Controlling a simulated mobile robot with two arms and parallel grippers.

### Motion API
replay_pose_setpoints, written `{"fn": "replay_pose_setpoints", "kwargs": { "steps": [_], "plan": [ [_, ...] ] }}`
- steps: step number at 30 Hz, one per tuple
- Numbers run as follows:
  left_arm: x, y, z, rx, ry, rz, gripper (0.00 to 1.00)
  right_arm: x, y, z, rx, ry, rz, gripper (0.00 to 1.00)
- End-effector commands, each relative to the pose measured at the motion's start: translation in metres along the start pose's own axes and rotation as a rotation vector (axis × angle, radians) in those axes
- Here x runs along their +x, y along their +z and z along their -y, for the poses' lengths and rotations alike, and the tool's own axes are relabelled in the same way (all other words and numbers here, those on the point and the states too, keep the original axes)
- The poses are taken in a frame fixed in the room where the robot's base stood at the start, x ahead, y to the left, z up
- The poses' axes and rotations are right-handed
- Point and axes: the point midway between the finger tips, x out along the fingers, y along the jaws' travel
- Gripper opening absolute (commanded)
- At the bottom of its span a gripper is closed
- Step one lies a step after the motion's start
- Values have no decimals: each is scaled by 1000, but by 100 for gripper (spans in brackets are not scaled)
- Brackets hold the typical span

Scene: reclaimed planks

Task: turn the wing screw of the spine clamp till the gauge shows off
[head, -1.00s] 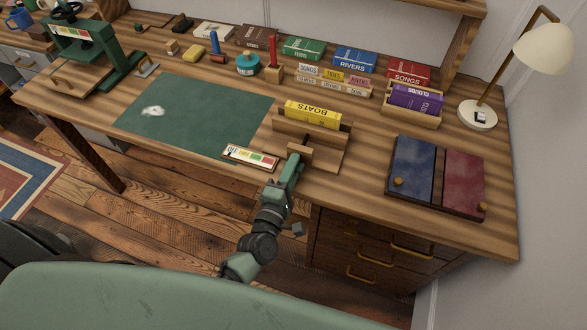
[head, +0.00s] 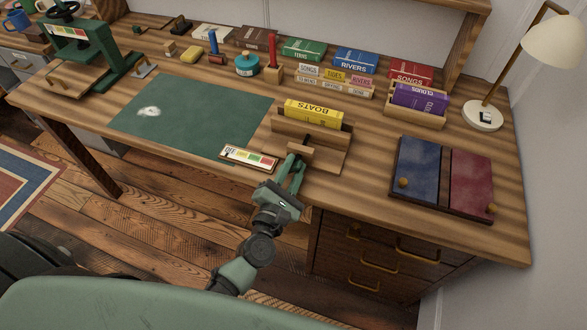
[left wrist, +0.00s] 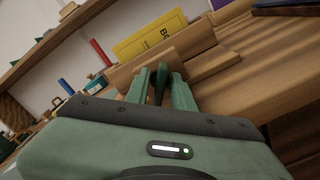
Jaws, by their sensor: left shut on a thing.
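My left gripper (head: 295,163) is at the clamp's front, shut on the wing screw. In the left wrist view a dark green upright piece, apparently the wing screw (left wrist: 160,82), is between the fingers. My right gripper is out of view.
A green mat (head: 190,115) lies left of the clamp. A blue and red book cover in boards (head: 443,178) lies to the right. A purple book in a wooden holder (head: 417,100) and several books stand behind. A lamp (head: 483,115) stands at the right.

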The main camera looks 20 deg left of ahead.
Motion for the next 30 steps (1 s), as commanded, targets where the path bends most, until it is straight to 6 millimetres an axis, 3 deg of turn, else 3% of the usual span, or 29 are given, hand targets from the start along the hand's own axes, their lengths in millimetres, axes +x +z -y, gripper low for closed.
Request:
{"fn": "replay_pose_setpoints", "kwargs": {
  "steps": [17, 18, 19, 30],
  "plan": [
    [-1, -2, 1, -37, -2, -4, 0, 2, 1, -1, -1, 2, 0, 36],
    [-1, -2, 1, -37, -2, -4, 26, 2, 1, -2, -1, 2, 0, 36],
    [-1, -2, 1, -37, -2, -4, 32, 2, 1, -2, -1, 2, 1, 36],
    [-5, -2, 1, -36, -2, -2, 32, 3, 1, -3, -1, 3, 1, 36]
  ]
}}
